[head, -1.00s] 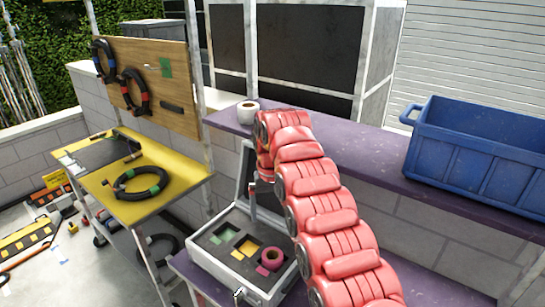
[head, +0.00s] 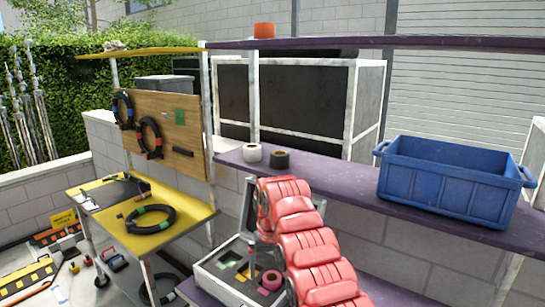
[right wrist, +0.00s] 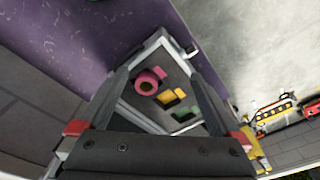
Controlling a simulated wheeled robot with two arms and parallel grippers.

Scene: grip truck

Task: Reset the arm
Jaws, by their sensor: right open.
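My right arm (head: 310,250), in red padded covers, reaches up from the bottom of the head view. Its gripper is mostly hidden there behind the arm, near the open case. In the right wrist view, my right gripper (right wrist: 160,85) has its two dark fingers spread wide, with nothing held between them. Beyond the fingers lies the open case (right wrist: 134,118) with a pink tape roll (right wrist: 147,84) and yellow and green spots in its dark insert. The case (head: 222,284) and pink roll (head: 271,280) also show in the head view. My left gripper is not in view.
A purple shelf (head: 330,174) carries a white roll (head: 252,153), a black roll (head: 279,158) and a blue crate (head: 450,178). An orange roll (head: 264,30) sits on the upper shelf. A yellow table (head: 188,207) holds a coiled cable (head: 151,219).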

